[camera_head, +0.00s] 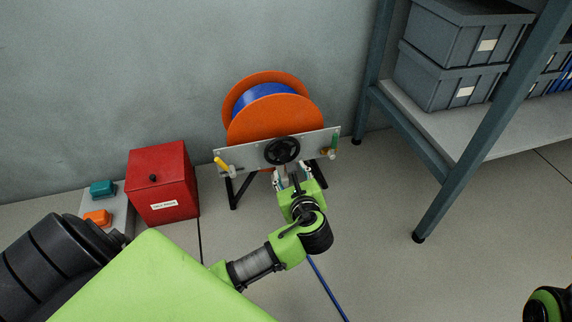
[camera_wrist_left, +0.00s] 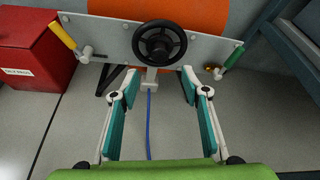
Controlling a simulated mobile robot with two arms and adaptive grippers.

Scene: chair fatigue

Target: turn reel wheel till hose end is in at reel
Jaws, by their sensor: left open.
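The orange hose reel (camera_head: 275,117) stands against the wall, with blue hose (camera_head: 262,93) wound on its drum. A black wheel (camera_head: 282,151) sits on the grey metal plate (camera_head: 245,157) at its front. My left gripper (camera_head: 291,177) is open and empty, just in front of and below the wheel, apart from it in the left wrist view. There the wheel (camera_wrist_left: 159,43) is beyond the open teal fingers (camera_wrist_left: 160,88). The blue hose (camera_wrist_left: 149,125) runs from a light fitting (camera_wrist_left: 149,84) below the wheel along the floor between the fingers. The hose's far end is not in view. Part of my right arm shows at the lower right edge; its gripper is out of view.
A yellow handle (camera_head: 222,163) and a green handle (camera_head: 333,143) are on the plate's ends. A red box (camera_head: 163,180) stands left, beside a panel with teal (camera_head: 102,188) and orange (camera_head: 97,217) parts. A shelf (camera_head: 440,110) with grey bins stands right.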

